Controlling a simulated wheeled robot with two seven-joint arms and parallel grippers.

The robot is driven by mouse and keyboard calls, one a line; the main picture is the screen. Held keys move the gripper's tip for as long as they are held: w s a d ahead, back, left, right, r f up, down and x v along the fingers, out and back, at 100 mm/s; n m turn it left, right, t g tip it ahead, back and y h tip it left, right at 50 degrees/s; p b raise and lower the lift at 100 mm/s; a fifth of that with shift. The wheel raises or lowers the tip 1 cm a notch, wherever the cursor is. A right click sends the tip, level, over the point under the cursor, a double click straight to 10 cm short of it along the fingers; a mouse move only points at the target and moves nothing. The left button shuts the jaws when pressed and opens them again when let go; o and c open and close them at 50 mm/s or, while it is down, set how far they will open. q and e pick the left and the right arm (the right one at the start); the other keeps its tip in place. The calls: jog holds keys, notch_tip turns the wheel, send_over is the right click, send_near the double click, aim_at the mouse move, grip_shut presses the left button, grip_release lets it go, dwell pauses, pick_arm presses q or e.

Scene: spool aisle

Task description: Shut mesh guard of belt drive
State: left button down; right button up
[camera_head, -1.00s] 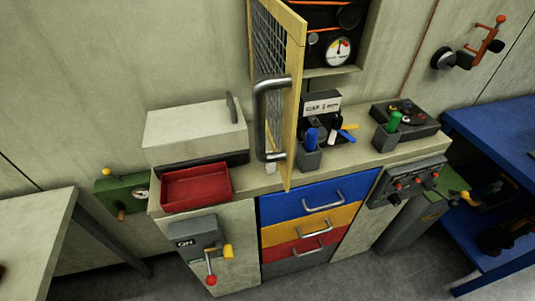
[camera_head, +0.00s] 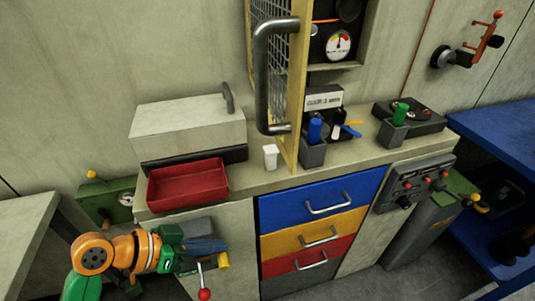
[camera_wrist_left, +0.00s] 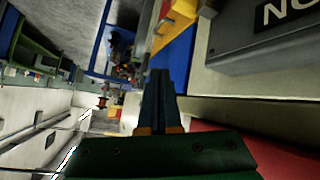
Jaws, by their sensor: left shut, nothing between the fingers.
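The mesh guard (camera_head: 298,80) is a yellow-framed wire panel that stands swung open, edge toward me, above the counter. Its thick grey bar handle (camera_head: 262,82) faces me on the left side of the frame. To its right is the belt drive housing (camera_head: 365,40), its dark inside exposed with an orange belt and part of a pulley. My left gripper (camera_head: 224,246) is shut and empty at lower left, below and left of the guard and apart from it. Its closed fingers show in the left wrist view (camera_wrist_left: 160,82). My right gripper is in neither view.
A lever switch with a red knob (camera_head: 204,294) is beside my left gripper. A blue bench (camera_head: 500,135) stands at right.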

pick_arm(q)
notch_tip(320, 180, up, 14)
jog(key=w+m+h, duration=0.2)
jog(key=m+h, duration=0.2)
jog(key=h, duration=0.1)
jog(key=m+h, duration=0.3)
send_near(290, 142)
jog(key=shift+g, duration=0.5)
jog(key=p+x, duration=0.3)
jog(key=p, duration=0.2)
jog(key=p+x, duration=0.2)
jog(key=shift+w+d+r+p, duration=0.25)
jog(key=shift+w+r+p, duration=0.05)
jog(key=shift+w+p, duration=0.05)
jog(key=shift+w+d+f, duration=0.15)
jog(key=shift+d+f, duration=0.05)
jog(key=shift+d, duration=0.35)
jog(key=shift+f, duration=0.1)
